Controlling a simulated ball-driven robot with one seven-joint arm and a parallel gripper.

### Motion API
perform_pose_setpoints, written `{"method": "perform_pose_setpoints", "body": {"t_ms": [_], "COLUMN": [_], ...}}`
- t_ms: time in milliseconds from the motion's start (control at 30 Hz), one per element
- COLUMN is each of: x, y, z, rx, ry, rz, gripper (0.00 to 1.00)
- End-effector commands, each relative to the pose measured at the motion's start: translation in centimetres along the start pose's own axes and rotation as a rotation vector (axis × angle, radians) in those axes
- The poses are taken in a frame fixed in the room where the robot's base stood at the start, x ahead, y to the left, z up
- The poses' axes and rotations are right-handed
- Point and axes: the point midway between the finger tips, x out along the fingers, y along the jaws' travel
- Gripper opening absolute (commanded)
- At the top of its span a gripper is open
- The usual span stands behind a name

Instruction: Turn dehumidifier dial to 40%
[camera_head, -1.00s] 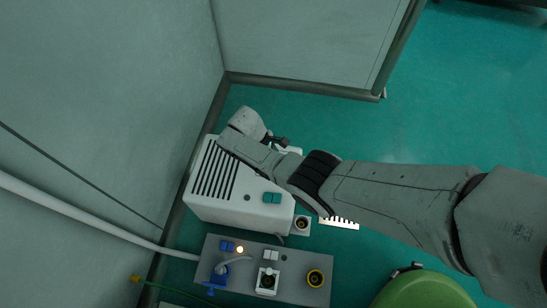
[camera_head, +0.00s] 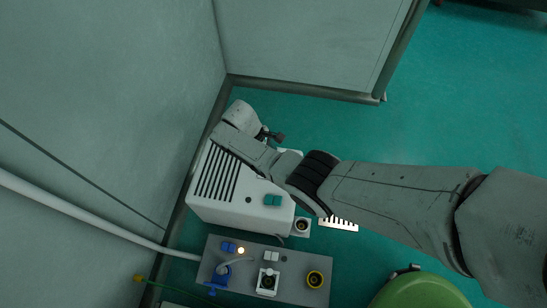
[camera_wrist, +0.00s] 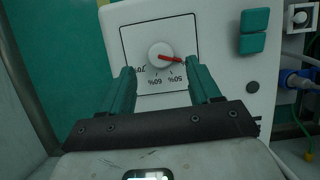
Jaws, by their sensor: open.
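The dehumidifier (camera_head: 235,208) is a white box with a slotted top, partly under my arm in the head view. In the wrist view its white front panel (camera_wrist: 140,28) carries a round white dial (camera_wrist: 158,53) with a red pointer. The scale appears upside down, with 70%, 60% and 50% legible. The pointer aims right, past the 50% mark, towards a label partly hidden by a finger. My gripper (camera_wrist: 160,72) is open, its teal fingers either side of the dial's lower part, apart from the knob. In the head view my wrist hides the dial.
Two teal switches (camera_wrist: 254,31) sit right of the dial panel. A grey socket board (camera_head: 215,245) with plugs and a lit lamp lies below the dehumidifier. A green round object (camera_head: 425,290) stands at the bottom right. Walls bound the left and top; teal floor (camera_head: 450,120) is clear at right.

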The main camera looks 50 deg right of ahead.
Motion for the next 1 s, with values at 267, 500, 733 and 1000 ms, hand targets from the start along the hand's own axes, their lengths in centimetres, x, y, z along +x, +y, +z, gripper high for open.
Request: {"method": "perform_pose_setpoints", "body": {"t_ms": [267, 500, 733, 1000], "x": [-5.1, -6.3, -6.2, -6.2], "y": [0.0, 0.0, 0.0, 0.0], "z": [0.1, 0.0, 0.0, 0.0], "rx": [0.000, 0.000, 0.000, 0.000], "ry": [0.001, -0.001, -0.001, 0.000], "rz": [0.000, 0.000, 0.000, 0.000], "gripper": [0.62, 0.62, 0.62, 0.62]}}
